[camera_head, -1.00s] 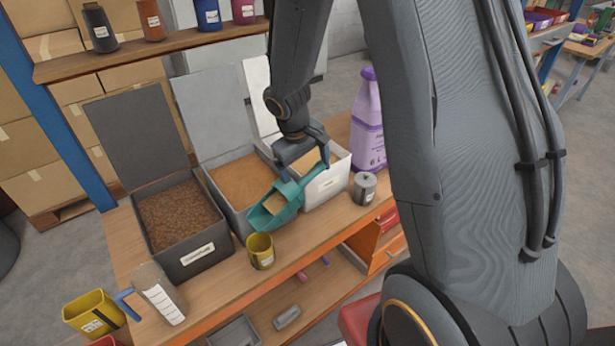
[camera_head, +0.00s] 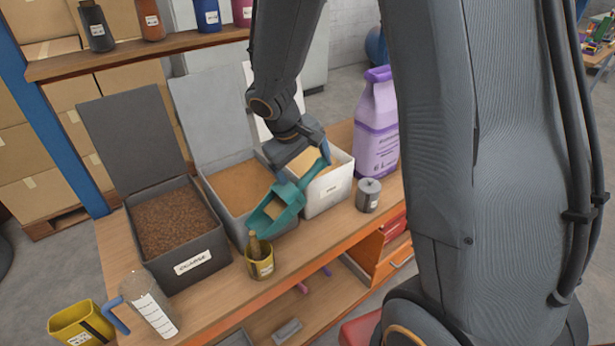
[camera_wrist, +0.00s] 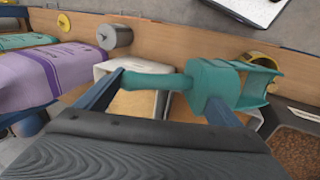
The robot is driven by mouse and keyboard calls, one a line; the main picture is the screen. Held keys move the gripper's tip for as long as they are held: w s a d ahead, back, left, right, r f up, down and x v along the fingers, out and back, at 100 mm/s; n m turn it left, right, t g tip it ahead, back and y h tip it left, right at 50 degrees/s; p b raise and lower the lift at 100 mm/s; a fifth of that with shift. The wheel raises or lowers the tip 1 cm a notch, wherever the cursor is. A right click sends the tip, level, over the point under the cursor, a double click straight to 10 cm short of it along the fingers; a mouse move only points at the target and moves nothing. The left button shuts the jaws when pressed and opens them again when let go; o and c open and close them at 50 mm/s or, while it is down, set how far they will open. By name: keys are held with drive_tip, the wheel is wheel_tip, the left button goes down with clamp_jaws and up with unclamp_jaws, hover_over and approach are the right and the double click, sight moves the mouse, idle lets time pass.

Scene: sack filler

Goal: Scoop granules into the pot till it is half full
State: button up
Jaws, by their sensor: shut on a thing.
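My gripper (camera_head: 304,164) is shut on the handle of a teal scoop (camera_head: 292,194), which it holds tilted above the front of the bins. Tan granules show in the scoop's mouth. The yellow pot (camera_head: 262,268) stands upright on the bench, just below the scoop's lip. The level inside the pot is hidden. In the wrist view the scoop (camera_wrist: 212,80) lies across the fingers, and the pot's yellow rim (camera_wrist: 264,60) shows partly behind it.
Three lidded bins stand open: dark with coarse brown granules (camera_head: 185,262), grey with orange-brown granules (camera_head: 207,190), and white (camera_head: 330,192). A clear jug (camera_head: 150,305), a grey canister (camera_head: 368,196) and a purple bottle (camera_head: 377,130) stand nearby. A shelf (camera_head: 140,62) runs behind.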

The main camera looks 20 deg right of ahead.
drive_tip(key=shift+a+r+h+b, duration=0.3)
drive_tip(key=shift+r+h+b, duration=0.1)
drive_tip(key=shift+b, duration=0.35)
drive_tip(key=shift+s+r, duration=0.1)
drive_tip(key=shift+r, duration=0.05)
drive_tip(key=shift+r, duration=0.1)
idle(0.3)
